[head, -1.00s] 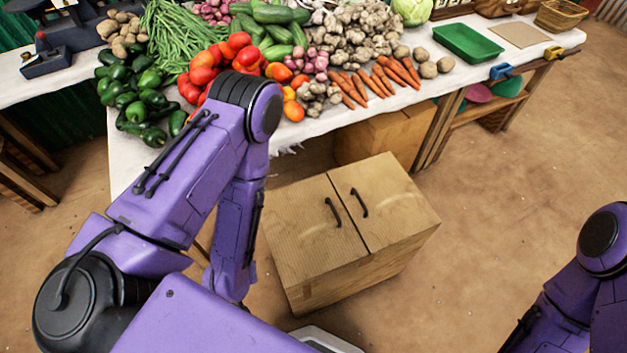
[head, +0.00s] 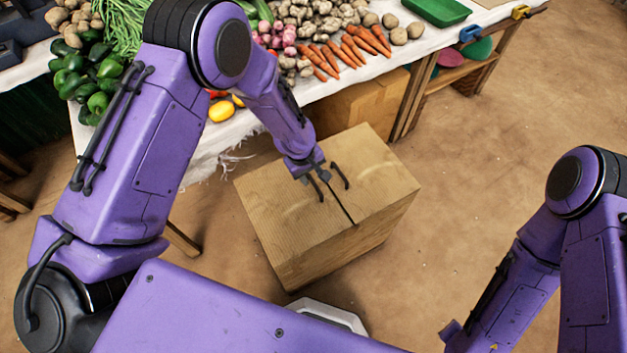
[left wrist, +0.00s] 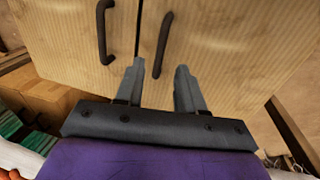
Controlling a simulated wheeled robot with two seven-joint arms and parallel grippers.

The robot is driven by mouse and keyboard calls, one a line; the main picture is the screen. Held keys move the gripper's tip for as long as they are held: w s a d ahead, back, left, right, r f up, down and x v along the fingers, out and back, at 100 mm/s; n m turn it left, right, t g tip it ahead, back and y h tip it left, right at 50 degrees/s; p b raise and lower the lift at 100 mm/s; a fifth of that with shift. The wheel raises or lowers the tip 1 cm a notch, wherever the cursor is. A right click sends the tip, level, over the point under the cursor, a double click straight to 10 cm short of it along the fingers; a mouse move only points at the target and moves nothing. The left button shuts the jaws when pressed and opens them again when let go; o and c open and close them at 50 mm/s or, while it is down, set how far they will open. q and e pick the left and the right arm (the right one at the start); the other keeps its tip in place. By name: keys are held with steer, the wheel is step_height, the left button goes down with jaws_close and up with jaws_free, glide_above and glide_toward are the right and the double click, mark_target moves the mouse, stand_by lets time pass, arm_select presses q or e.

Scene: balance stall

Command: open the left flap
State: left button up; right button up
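The left flap (head: 275,205) bears a dark bar handle (head: 319,190); the right flap (head: 372,165) bears another handle (head: 341,175). My left gripper (head: 314,177) is over the box top at the left handle, partly covering it. In the left wrist view my left gripper (left wrist: 160,67) is open, fingers apart, with the near end of one handle (left wrist: 163,45) between or just beyond the fingertips; contact cannot be told. The other handle (left wrist: 106,32) is outside the fingers. My right gripper is not in view.
A cloth-covered table with carrots (head: 345,50), peppers and other vegetables stands behind the box. Another cardboard box (head: 355,105) is under it. Bare floor (head: 480,165) lies to the right of the box. My right arm shows at the lower right.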

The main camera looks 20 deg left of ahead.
mark_target(314, 184)
arm_select(q)
steer(key=f, duration=0.4)
steer(key=shift+w+d+f, duration=0.25)
steer(key=shift+w+d, duration=0.05)
steer(key=shift+w, duration=0.05)
jaws_close()
steer(key=shift+s, duration=0.15)
stand_by(0.9)
